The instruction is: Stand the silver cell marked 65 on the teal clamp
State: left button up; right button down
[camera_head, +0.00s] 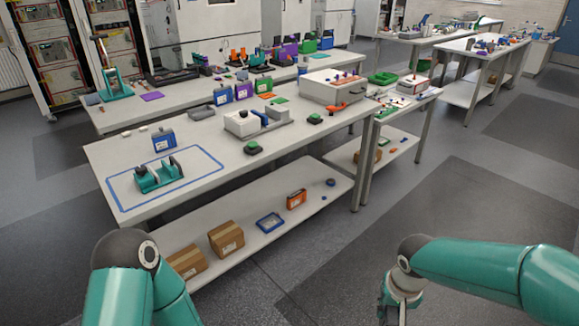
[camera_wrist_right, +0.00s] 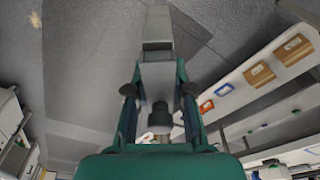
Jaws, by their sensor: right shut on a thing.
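The teal clamp (camera_head: 159,178) stands on the near left of the white bench, inside a blue outlined rectangle. My right gripper (camera_wrist_right: 158,90) is shut on a silver-grey block-like thing (camera_wrist_right: 157,72), which fits the silver cell; no 65 mark can be read on it. The thing sticks out past the fingertips, held over the floor away from the bench. In the head view my right gripper (camera_head: 398,308) is at the bottom edge, partly cut off, well right of the clamp. My left arm shows at the bottom left, but its gripper is out of view.
A blue cell-like box (camera_head: 163,140) stands just behind the clamp. A white device (camera_head: 255,123) and green-black knobs (camera_head: 253,148) are further right. The lower shelf holds cardboard boxes (camera_head: 226,238), a blue tray (camera_head: 270,222) and an orange box (camera_head: 296,199). Floor in front is clear.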

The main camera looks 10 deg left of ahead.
aim_at(162, 175)
jog(key=z, duration=0.25)
jog(key=i, duration=0.2)
jog(key=u, duration=1.45)
